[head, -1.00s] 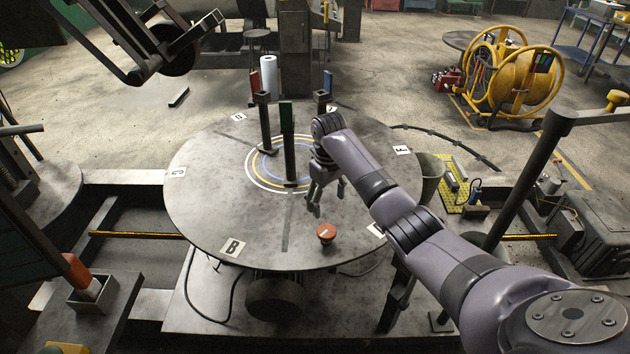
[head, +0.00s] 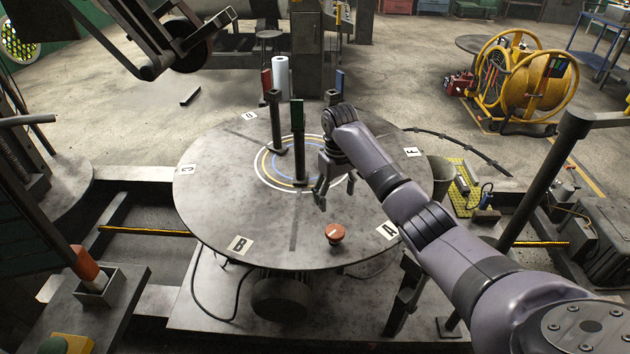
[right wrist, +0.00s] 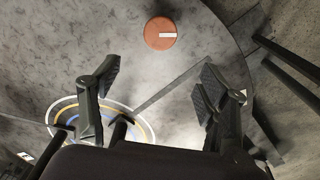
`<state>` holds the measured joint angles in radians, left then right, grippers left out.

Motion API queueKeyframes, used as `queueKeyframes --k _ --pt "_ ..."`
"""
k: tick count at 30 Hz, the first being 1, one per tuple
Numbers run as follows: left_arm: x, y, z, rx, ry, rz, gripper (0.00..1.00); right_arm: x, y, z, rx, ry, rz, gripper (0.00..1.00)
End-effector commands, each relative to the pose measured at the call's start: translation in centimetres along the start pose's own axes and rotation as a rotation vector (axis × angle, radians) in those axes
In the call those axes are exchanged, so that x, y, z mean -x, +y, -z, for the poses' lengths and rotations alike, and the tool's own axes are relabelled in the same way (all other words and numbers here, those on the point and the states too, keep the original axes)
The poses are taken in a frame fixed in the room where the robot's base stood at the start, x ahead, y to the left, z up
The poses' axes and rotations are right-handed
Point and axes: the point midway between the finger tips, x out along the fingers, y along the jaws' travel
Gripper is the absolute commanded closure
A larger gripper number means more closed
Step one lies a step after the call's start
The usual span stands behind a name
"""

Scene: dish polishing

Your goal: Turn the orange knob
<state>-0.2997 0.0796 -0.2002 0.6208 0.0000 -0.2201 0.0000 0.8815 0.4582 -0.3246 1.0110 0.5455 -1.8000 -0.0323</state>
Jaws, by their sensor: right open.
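The orange knob (head: 335,233) stands near the front edge of the round grey table (head: 215,205), between the letters B and A, with a pale mark on its top. In the right wrist view the knob (right wrist: 160,33) lies beyond the fingertips, near the top of the picture and between the lines of the two fingers. My right gripper (head: 330,192) is above the table, behind the knob in the head view, pointing down and apart from it. Its two fingers (right wrist: 152,85) are spread with nothing between them. My left gripper is not in view.
Dark upright posts (head: 298,145) with coloured tops stand on the ringed middle of the table, left of my right gripper. A white cylinder (head: 281,78) stands behind them. Lettered cards lie around the rim. The table top around the knob is clear.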

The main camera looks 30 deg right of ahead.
Motion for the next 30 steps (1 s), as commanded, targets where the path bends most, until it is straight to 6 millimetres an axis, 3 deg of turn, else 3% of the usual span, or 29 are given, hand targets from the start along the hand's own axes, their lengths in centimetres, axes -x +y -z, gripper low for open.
queueKeyframes --k 1,6,10,15,20,30 --pt "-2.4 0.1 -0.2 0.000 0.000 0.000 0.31 -0.2 0.3 0.5 -0.061 0.015 -0.005 0.31" --pt "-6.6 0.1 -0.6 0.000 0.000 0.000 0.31 1.9 0.4 0.6 -0.324 0.015 0.004 0.31" --pt "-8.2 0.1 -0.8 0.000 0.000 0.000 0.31 3.1 0.4 -0.1 -0.473 -0.004 0.006 0.31" --pt "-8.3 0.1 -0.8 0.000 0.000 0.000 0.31 3.3 0.3 -0.6 -0.542 -0.019 0.006 0.31" --pt "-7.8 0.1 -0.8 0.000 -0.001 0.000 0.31 1.2 0.3 -0.7 -0.542 -0.022 0.005 0.31" --pt "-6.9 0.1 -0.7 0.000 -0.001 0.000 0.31 -6.2 0.1 -0.8 -0.541 -0.022 0.006 0.31"
